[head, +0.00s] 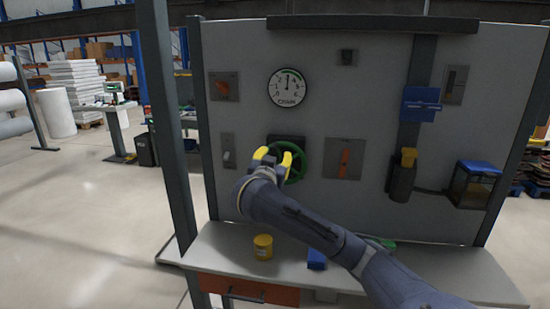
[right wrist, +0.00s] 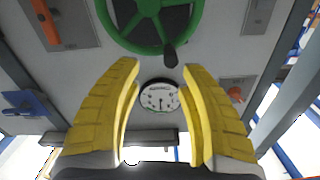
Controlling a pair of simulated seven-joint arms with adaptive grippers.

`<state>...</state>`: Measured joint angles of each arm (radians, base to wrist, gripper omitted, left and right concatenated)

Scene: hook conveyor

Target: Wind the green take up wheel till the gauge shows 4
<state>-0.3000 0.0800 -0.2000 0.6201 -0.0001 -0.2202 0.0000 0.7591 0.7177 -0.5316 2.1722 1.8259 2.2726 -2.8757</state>
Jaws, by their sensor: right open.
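The green wheel (head: 301,164) is mounted on the grey panel, partly hidden behind my right gripper (head: 277,157). In the right wrist view the wheel (right wrist: 147,38) shows at the top, upside down, with a dark handle knob (right wrist: 170,55) on its rim. My right gripper (right wrist: 160,66) is open with nothing between its yellow fingers. The knob lies just beyond the fingertips, closer to the right-hand finger in that picture; contact cannot be told. The round white gauge (head: 288,88) sits above the wheel; its needle points about straight up, and its numbers are too small to read surely.
Around the wheel are an orange rotary switch (head: 222,87), an orange lever (head: 345,162), a toggle plate (head: 228,152) and a blue bracket (head: 421,104). On the bench (head: 222,248) stand a yellow tin (head: 263,247) and a blue block (head: 316,259). A post (head: 167,120) rises left.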

